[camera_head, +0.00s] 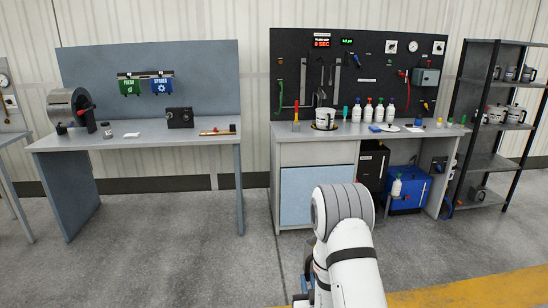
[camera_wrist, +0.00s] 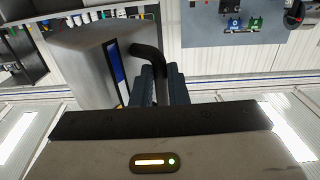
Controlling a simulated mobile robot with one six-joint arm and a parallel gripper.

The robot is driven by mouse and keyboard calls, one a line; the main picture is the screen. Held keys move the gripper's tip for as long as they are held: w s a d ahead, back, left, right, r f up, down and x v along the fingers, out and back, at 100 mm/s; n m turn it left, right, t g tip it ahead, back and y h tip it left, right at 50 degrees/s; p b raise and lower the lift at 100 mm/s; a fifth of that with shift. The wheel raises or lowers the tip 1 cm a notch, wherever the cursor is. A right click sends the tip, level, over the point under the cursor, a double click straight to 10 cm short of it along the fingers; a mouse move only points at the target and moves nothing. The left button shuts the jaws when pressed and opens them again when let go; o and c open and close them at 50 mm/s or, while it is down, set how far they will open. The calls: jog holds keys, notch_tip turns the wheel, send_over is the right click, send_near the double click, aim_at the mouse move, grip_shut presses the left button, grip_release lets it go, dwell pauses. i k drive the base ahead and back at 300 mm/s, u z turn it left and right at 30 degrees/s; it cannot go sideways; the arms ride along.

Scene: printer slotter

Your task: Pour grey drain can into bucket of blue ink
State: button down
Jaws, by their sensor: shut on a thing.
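My gripper (camera_wrist: 160,88) is shut on the black handle (camera_wrist: 147,54) of a grey can (camera_wrist: 85,62) in the wrist view. The can has a blue label on its side, and its opening cannot be made out. That view is upside down, with the benches along its top. In the head view my arm reaches down to the bottom edge, and the gripper and can are mostly hidden or cut off. A white bucket (camera_head: 325,118) stands on the right workbench; its contents cannot be seen.
Several white bottles (camera_head: 379,112) stand on the right workbench (camera_head: 290,131). A shelf (camera_head: 488,161) at the far right holds several labelled pots. A blue unit (camera_head: 408,190) sits under the bench. The left workbench (camera_head: 150,138) holds a few small items. The floor between the benches is clear.

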aim_at(324, 118)
jog(key=z, duration=0.1)
jog(key=i, duration=1.65)
jog(key=z, duration=0.35)
jog(key=i, duration=1.7)
jog(key=z, duration=0.1)
